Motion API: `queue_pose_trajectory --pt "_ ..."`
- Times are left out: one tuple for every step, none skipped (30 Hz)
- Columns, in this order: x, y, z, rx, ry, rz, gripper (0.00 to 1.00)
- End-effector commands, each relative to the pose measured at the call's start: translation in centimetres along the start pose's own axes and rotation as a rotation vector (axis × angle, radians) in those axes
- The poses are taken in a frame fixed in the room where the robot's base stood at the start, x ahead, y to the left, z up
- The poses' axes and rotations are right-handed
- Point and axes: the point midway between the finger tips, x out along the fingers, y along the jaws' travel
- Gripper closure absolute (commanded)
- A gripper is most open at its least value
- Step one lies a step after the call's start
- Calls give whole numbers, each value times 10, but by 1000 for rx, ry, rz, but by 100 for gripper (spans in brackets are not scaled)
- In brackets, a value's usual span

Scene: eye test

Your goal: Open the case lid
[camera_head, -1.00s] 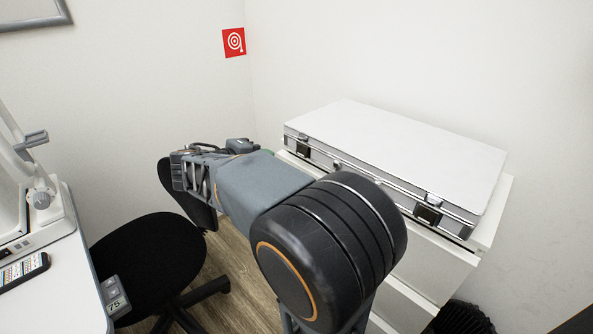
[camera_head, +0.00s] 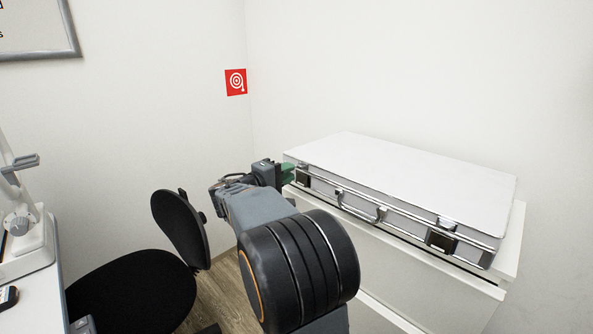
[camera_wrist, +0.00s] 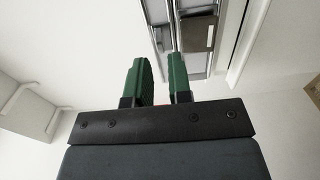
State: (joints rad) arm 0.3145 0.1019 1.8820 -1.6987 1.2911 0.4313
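A silver case (camera_head: 400,225) with a white lid (camera_head: 410,175) lies flat on a white cabinet, its lid shut. Its handle (camera_head: 357,208) is on the front side, between a left latch (camera_head: 302,178) and a right latch (camera_head: 441,239). I cannot tell whether the latches are fastened. My gripper (camera_head: 288,173), with green fingers, is at the case's left front corner, close to the left latch. In the wrist view, my gripper (camera_wrist: 159,62) has its fingers apart with nothing between them. A latch (camera_wrist: 198,32) shows just beyond the right finger; contact cannot be told.
The white cabinet (camera_head: 510,250) stands against the wall, its top slightly larger than the case. A black office chair (camera_head: 140,290) stands at left, beside a white desk (camera_head: 35,310) with equipment. A red sign (camera_head: 236,82) hangs on the wall. Space above the lid is clear.

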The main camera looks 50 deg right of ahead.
Motion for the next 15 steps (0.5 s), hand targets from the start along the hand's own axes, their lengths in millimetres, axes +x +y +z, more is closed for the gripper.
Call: queue_pose_trajectory --pt "8 -1 1 0 -3 -1 81" --pt "12 -1 1 0 -3 -1 81" --pt "18 -1 1 0 -3 -1 81" --pt "21 -1 0 0 -2 -1 81" --pt "24 -1 0 0 -2 -1 81" --pt "28 -1 0 -1 -2 -1 81" --pt "30 -1 0 -1 -2 -1 81" --pt "32 -1 0 -1 -1 -1 81" --pt "34 0 0 0 0 -1 81" --pt "35 0 0 0 0 -1 81" --pt "36 0 0 0 0 -1 81" --pt "38 0 0 0 0 -1 81" --pt "38 0 0 0 0 -1 81" --pt "39 0 0 0 0 -1 81" --pt "39 0 0 0 0 -1 81"
